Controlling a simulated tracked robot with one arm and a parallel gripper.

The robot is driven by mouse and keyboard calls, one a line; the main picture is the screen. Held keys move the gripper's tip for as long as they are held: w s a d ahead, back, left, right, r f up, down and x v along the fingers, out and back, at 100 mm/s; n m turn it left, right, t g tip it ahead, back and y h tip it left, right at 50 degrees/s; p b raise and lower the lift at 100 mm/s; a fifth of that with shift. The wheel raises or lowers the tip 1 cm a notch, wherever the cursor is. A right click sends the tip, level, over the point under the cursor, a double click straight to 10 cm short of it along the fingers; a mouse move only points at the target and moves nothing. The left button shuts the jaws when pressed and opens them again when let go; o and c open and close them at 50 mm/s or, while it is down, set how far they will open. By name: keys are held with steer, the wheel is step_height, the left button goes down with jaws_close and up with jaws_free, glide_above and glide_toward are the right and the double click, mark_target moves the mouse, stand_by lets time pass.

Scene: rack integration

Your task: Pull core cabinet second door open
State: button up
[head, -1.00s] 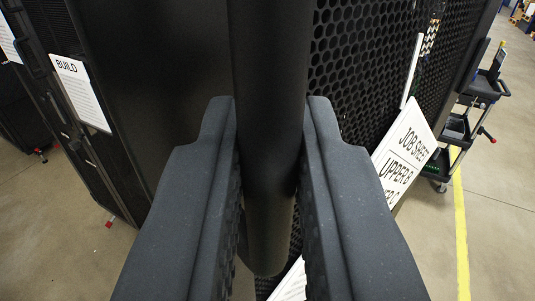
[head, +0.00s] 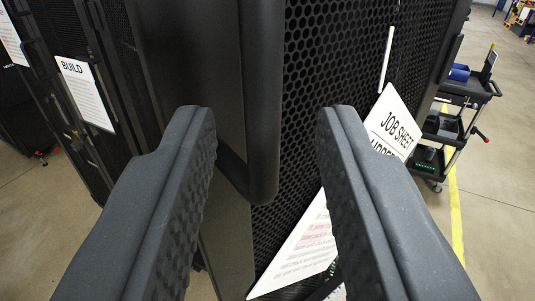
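The black cabinet door (head: 325,85) has a perforated mesh face that angles away to the right. Its dark vertical bar handle (head: 262,90) runs down from the top of the view and ends in a rounded bend near the middle. My gripper (head: 268,112) is open, with its two padded fingers spread wide. The upper end of the handle is out of view.
A white job sheet (head: 398,125) hangs on the mesh, with another sheet (head: 308,250) lower down. A dark rack with a BUILD sheet (head: 86,92) stands at left. A tool cart (head: 453,130) stands at right beside a yellow floor line (head: 455,215).

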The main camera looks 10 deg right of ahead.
steer(key=s+a+b, duration=0.1)
steer(key=s+b, duration=0.5)
steer(key=s, duration=0.3)
steer(key=shift+s+b, duration=0.3)
steer(key=shift+b, duration=0.1)
steer(key=shift+w+f, duration=0.1)
steer(key=w+a+r+g+y+b, duration=0.1)
steer(key=w+a+r, duration=0.2)
steer(key=a, duration=0.8)
steer(key=w+a+r+n+g+b, duration=0.1)
steer(key=w+a+r, duration=0.3)
steer(key=a, duration=0.8)
steer(key=shift+w+a+g+y+b, duration=0.35)
steer(key=shift+w+b, duration=0.45)
steer(key=shift+w, duration=0.3)
